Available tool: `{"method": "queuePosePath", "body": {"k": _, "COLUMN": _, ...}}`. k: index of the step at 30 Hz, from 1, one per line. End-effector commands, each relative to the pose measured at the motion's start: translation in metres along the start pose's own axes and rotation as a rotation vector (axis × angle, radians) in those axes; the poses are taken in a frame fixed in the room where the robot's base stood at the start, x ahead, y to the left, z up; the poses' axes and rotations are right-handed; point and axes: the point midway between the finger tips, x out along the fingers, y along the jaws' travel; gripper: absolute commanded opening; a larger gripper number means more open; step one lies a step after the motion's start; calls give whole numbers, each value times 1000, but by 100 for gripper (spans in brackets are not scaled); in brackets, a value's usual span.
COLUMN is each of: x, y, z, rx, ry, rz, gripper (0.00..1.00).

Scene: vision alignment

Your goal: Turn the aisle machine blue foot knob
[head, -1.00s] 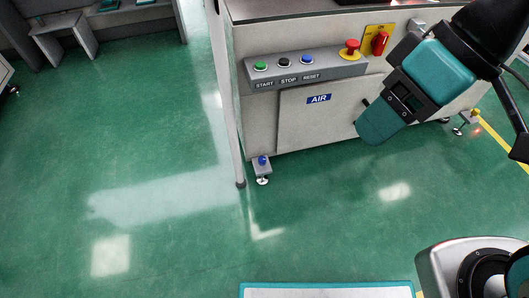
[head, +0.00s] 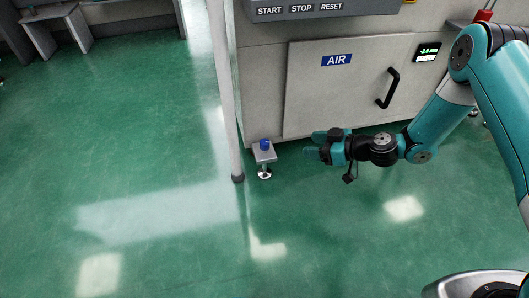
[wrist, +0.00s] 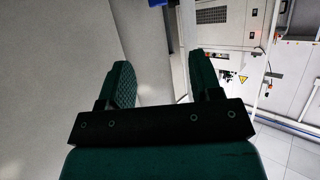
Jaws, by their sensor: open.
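The blue foot knob (head: 265,144) sits on top of a small grey foot bracket (head: 264,156) at the machine's lower left corner, above a round metal levelling foot (head: 264,174). My gripper (head: 312,143) is low by the machine's front, to the right of the knob, with its fingers pointing left towards it. There is a gap between fingertips and knob. The jaws are open and empty. In the wrist view the two green fingers (wrist: 162,78) stand apart. A small blue patch shows at that view's top edge; I cannot tell if it is the knob.
The machine's front panel with the AIR label (head: 337,60) and a black handle (head: 388,88) is just above my arm. A pale upright post (head: 227,110) stands left of the knob. The green floor (head: 150,150) to the left and in front is clear.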

Motion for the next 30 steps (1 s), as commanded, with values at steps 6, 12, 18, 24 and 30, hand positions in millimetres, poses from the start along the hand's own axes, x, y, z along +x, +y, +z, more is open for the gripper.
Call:
{"method": "queuePosePath", "body": {"k": 6, "x": 23, "y": 1, "z": 10, "rx": -10, "ry": 7, "rz": 9, "gripper": 59}}
{"method": "queuePosePath", "body": {"k": 12, "x": 68, "y": 0, "z": 12, "rx": -12, "ry": 8, "rz": 6, "gripper": 59}}
{"method": "queuePosePath", "body": {"k": 18, "x": 114, "y": 1, "z": 12, "rx": -11, "ry": 7, "rz": 6, "gripper": 59}}
{"method": "queuePosePath", "body": {"k": 24, "x": 152, "y": 1, "z": 10, "rx": -8, "ry": 8, "rz": 8, "gripper": 59}}
{"method": "queuePosePath", "body": {"k": 30, "x": 172, "y": 2, "z": 8, "rx": -6, "ry": 6, "rz": 9, "gripper": 59}}
